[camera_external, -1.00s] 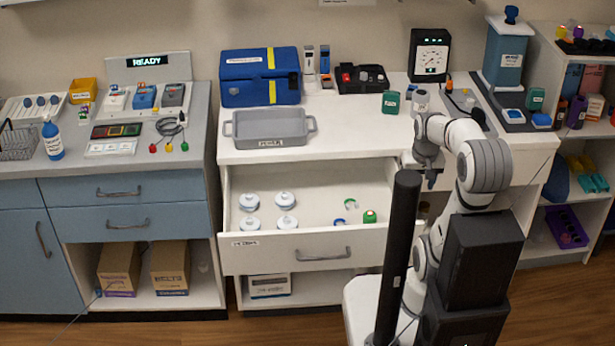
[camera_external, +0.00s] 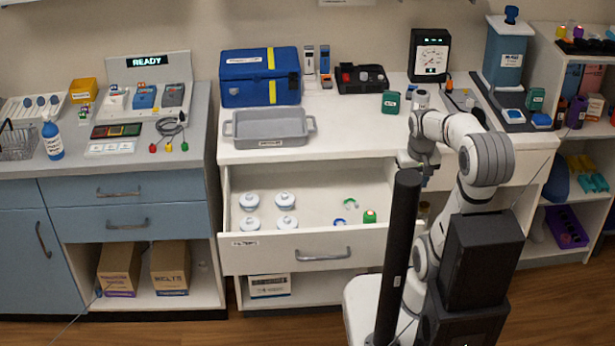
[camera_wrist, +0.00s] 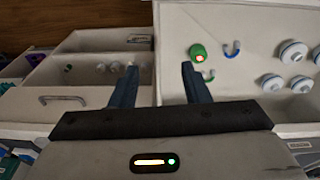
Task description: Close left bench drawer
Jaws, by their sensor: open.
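The left bench drawer (camera_external: 300,255) is pulled out from the white bench, with its grey bar handle (camera_external: 323,255) on the front. Several white jars (camera_external: 285,200), a green item (camera_external: 369,216) and small green and blue hooks lie inside. My gripper (camera_external: 427,178) is open and empty, just right of this drawer and near the bench front. In the wrist view my gripper (camera_wrist: 158,75) points across the drawer's side wall, its fingers apart. The drawer interior (camera_wrist: 235,75) fills the right of that view. Any contact with the wall cannot be told.
Another open drawer (camera_wrist: 90,85) with a handle shows at the left of the wrist view; my arm mostly hides that area externally. A grey tray (camera_external: 268,143) and a blue case (camera_external: 260,77) stand on the bench top. Floor shows before the drawer.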

